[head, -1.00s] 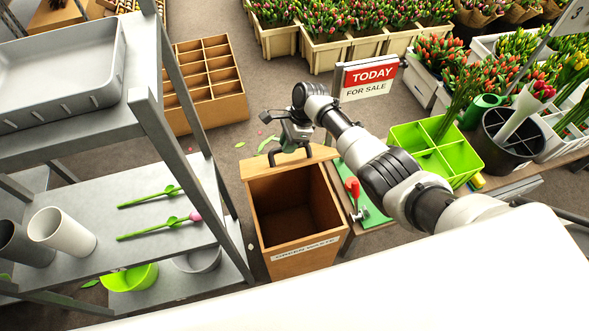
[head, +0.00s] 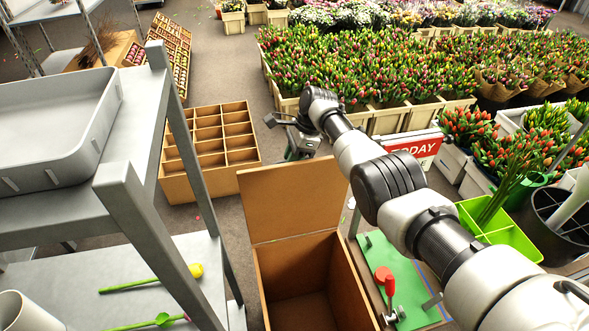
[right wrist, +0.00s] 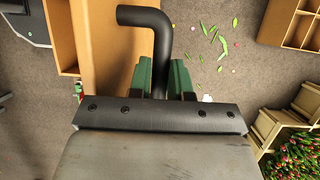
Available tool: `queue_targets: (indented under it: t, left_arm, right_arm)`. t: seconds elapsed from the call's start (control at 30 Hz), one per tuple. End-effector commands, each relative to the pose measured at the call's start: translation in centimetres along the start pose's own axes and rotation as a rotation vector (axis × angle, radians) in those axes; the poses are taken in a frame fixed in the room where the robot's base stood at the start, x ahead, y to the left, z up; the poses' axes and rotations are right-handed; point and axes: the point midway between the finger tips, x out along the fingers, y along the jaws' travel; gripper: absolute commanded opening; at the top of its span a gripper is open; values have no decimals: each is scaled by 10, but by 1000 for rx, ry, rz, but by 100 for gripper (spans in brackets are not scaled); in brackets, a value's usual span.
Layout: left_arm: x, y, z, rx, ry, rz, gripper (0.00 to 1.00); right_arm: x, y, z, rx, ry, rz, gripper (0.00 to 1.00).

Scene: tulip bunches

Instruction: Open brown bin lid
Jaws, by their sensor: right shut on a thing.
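The brown bin (head: 345,285) stands below me, and its inside is visible and empty. Its lid (head: 293,200) stands raised at the bin's far edge, inner face towards me. The lid also shows as a brown panel in the right wrist view (right wrist: 105,45). My right gripper (head: 300,148) is behind the lid's top edge. In the right wrist view its green fingers (right wrist: 161,75) are shut on the black bent handle (right wrist: 146,16) beside the lid panel. The handle's grasped part is partly hidden. My left gripper is not in view.
A grey shelf (head: 140,215) stands close on the left. A wooden compartment box (head: 212,150) sits on the floor beyond the bin. A green board with a red-handled tool (head: 388,285) is right of the bin. Tulip crates and a sale sign (head: 415,150) lie farther back.

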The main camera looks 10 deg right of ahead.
Motion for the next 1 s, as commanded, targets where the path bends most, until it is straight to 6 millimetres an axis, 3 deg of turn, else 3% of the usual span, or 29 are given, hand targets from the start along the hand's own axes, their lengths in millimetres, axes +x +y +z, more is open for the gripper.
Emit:
queue_targets:
  t: [0.03,0.67,0.7,0.83,0.87,1.0]
  left_arm:
    - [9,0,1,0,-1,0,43]
    - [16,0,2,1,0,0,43]
    - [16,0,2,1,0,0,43]
    - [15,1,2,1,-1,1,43]
    - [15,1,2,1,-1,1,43]
    - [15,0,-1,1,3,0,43]
  right_arm:
    - [15,2,-7,7,6,15,0]
    - [12,-2,-5,8,4,12,0]
    - [12,-2,-5,8,4,12,20]
    - [11,-2,-5,7,3,10,40]
    - [10,-3,-4,7,2,10,44]
    - [8,-3,-4,5,2,9,44]
